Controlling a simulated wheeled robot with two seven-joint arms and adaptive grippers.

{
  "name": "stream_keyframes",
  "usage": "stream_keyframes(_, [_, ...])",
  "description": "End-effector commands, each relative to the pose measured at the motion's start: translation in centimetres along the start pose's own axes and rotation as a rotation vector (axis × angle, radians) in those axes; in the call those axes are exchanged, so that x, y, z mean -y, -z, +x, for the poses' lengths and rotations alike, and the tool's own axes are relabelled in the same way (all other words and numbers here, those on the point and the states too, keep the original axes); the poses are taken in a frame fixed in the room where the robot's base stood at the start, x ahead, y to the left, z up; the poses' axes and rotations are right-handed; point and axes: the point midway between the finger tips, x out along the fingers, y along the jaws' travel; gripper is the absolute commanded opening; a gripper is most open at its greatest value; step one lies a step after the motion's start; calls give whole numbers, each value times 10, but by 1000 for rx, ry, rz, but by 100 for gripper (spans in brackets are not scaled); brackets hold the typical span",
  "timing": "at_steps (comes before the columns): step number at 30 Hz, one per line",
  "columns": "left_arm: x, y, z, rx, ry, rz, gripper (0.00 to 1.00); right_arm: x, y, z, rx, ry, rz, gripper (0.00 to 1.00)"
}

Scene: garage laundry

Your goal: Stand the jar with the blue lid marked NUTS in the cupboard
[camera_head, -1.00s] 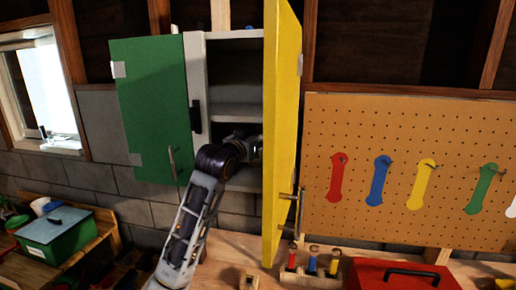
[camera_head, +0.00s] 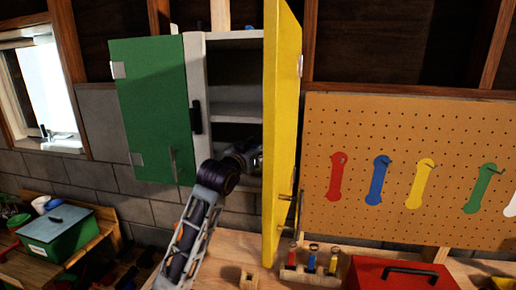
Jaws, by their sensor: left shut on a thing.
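The cupboard (camera_head: 196,85) hangs on the wall with its green door (camera_head: 150,110) and yellow door (camera_head: 283,120) open. Its visible shelves look bare. My left gripper (camera_head: 254,157) reaches to the lower opening of the cupboard, close to the inner side of the yellow door. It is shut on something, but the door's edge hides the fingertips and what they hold. I cannot make out the NUTS jar or its blue lid anywhere. My right gripper is not in view.
The yellow door juts forward close to the right of my left gripper. Below are a workbench (camera_head: 225,262), a holder with several coloured tools (camera_head: 311,275) and a red toolbox (camera_head: 400,275). A pegboard (camera_head: 420,140) hangs at right; a green box (camera_head: 62,235) stands at left.

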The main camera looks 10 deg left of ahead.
Motion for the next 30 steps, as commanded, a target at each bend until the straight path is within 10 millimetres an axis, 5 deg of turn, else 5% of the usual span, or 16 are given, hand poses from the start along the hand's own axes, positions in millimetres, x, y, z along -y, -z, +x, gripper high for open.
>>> stream_keyframes(2, [0, -1, 0, -1, 0, 0, 14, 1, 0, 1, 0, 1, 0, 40])
stream_keyframes(3, [0, -2, 0, 1, 0, 0, 53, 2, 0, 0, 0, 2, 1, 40])
stream_keyframes(7, [0, -2, 0, 1, 0, 0, 69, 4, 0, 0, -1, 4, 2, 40])
stream_keyframes(21, [0, 1, -1, 0, 0, 0, 69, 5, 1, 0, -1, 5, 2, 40])
stream_keyframes(30, [0, -1, -20, -1, 0, 0, 69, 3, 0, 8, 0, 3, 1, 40])
